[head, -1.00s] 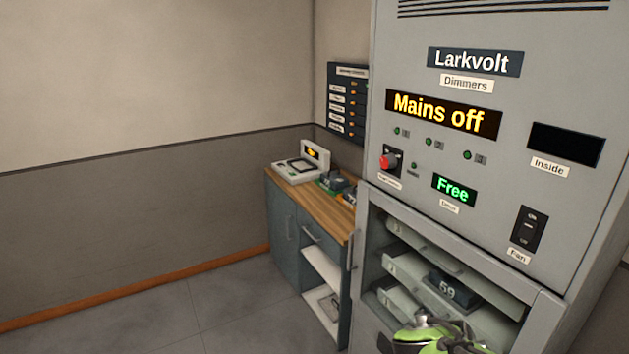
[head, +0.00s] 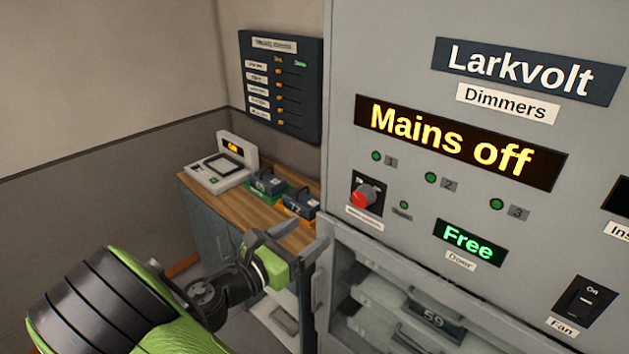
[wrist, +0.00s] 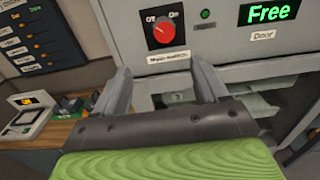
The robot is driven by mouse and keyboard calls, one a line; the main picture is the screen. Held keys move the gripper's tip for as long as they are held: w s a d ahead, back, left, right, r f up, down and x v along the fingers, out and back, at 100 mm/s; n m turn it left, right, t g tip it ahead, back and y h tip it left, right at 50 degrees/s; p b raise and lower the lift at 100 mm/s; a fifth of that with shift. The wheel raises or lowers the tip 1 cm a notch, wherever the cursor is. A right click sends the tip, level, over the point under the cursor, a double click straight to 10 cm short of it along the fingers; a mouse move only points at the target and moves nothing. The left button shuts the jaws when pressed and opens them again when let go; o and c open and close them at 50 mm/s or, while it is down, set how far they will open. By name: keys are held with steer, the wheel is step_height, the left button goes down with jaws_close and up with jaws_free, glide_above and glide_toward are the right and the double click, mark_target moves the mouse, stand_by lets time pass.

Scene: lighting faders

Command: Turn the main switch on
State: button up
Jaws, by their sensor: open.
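The main switch (head: 365,196) is a red rotary knob on a dark plate on the grey dimmer cabinet. In the wrist view the main switch (wrist: 161,33) has Off and On marks above it, and its pointer leans to the upper left, toward Off. The amber display (head: 450,140) reads "Mains off". My gripper (head: 307,236) is open and empty, below and left of the switch in the head view. In the wrist view my gripper (wrist: 160,80) has its fingers spread, with the knob beyond and above them, apart from both.
A wooden-topped bench (head: 200,195) left of the cabinet holds a device (head: 217,165) and two dark modules. A status board (head: 280,88) hangs on the wall. A fan rocker (head: 585,300) is at the cabinet's lower right. The open bay (head: 370,235) lies below the panel.

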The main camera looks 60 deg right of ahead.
glide_toward(359, 199)
steer(key=d, duration=0.2)
steer(key=s+d, duration=0.1)
steer(key=d, duration=0.5)
steer(key=shift+s+r, duration=0.1)
steer(key=shift+s, duration=0.1)
steer(key=shift+d, duration=0.5)
steer(key=c, duration=1.1)
steer(key=shift+o, duration=0.2)
